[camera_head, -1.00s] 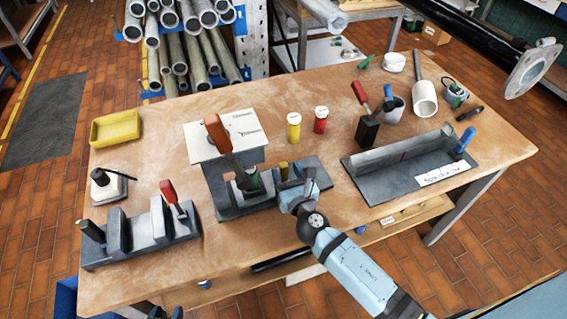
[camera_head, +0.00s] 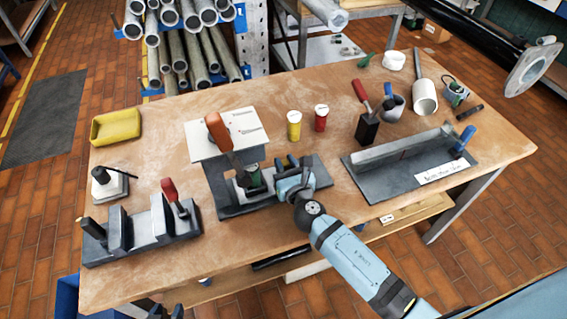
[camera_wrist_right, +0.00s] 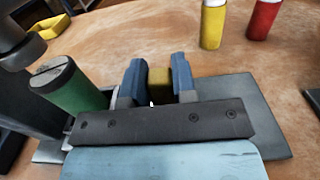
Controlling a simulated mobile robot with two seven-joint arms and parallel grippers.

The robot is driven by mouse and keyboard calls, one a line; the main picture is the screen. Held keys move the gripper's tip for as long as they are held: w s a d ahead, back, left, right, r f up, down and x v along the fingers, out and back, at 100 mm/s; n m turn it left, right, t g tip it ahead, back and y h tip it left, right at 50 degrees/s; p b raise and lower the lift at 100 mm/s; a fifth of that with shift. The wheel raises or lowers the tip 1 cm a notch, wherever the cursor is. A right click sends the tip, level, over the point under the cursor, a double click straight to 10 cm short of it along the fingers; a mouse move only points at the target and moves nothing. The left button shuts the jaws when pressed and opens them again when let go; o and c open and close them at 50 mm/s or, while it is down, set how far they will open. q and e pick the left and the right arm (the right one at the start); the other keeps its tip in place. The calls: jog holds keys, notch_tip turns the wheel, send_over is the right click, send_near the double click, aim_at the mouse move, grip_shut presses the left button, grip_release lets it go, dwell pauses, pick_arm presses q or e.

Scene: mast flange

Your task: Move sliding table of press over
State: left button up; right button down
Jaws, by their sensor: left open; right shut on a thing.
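The press (camera_head: 222,150) stands at the middle of the workbench, with an orange-handled lever and a dark grey base plate (camera_head: 322,172). A green cylinder (camera_head: 254,176) stands at the press, left of my right gripper; it also shows in the right wrist view (camera_wrist_right: 70,88). My right gripper (camera_head: 288,166) is over the right part of the base plate. The sliding table's outline is largely hidden by the gripper. My left gripper is not in view.
Yellow (camera_head: 294,126) and red (camera_head: 320,118) bottles stand behind the press. A grey fixture with a red handle (camera_head: 168,190) is at left, a yellow tray (camera_head: 116,126) behind it. A grey angled tray (camera_head: 380,178) lies at right. Bare bench separates it from the press.

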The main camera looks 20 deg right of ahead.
jog(key=d, duration=1.1)
jog(key=shift+w+d, duration=0.15)
jog(key=shift+w, duration=0.05)
jog(key=shift+d, duration=0.1)
jog(key=c, duration=1.1)
grip_release()
jog(key=shift+d, duration=0.1)
jog(key=shift+c, duration=0.2)
jog(key=shift+o, duration=1.1)
